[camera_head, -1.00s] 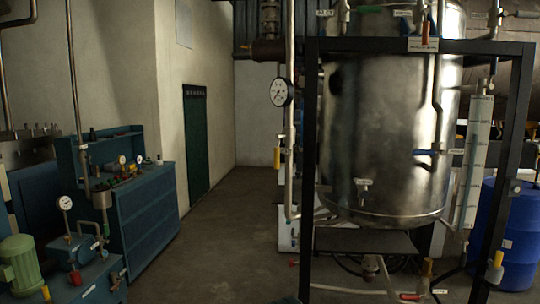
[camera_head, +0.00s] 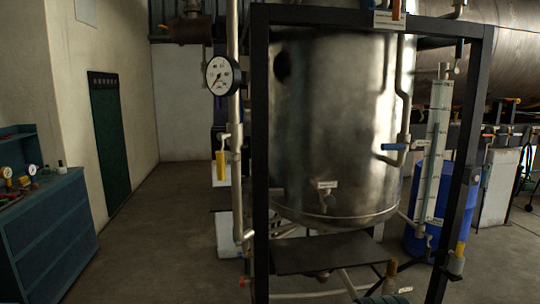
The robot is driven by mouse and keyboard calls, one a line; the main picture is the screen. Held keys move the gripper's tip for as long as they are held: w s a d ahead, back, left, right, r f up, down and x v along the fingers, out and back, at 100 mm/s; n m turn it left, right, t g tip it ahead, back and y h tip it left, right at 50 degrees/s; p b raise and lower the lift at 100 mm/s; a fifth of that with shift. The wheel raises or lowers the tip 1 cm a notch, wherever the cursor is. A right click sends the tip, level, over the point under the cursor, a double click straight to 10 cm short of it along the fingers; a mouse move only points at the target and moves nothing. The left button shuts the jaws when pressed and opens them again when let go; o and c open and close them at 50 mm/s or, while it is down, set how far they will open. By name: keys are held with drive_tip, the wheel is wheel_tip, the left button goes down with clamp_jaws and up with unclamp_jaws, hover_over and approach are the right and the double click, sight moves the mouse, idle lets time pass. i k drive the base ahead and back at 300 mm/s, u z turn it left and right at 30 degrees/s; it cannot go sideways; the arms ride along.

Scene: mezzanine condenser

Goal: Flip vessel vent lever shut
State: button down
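A large steel vessel (camera_head: 335,120) stands inside a black frame (camera_head: 260,170). Several levers show around it. A blue lever (camera_head: 393,147) lies level on a pipe at the vessel's right side. An orange-red lever (camera_head: 396,10) stands upright at the top edge of the view, beside a small label plate. I cannot tell which of these is the vent lever, as the labels are too small to read. The vessel's top is cut off by the picture. My gripper is not in view.
A pressure gauge (camera_head: 219,75) sits on the left pipe. A plate (camera_head: 310,254) and low pipes lie under the vessel. A blue drum (camera_head: 409,230) stands behind the frame at right. A blue cabinet (camera_head: 50,240) is at left. Floor (camera_head: 165,225) between them is clear.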

sight(220, 157)
drive_tip(key=i, duration=0.9)
drive_tip(key=u, duration=0.25)
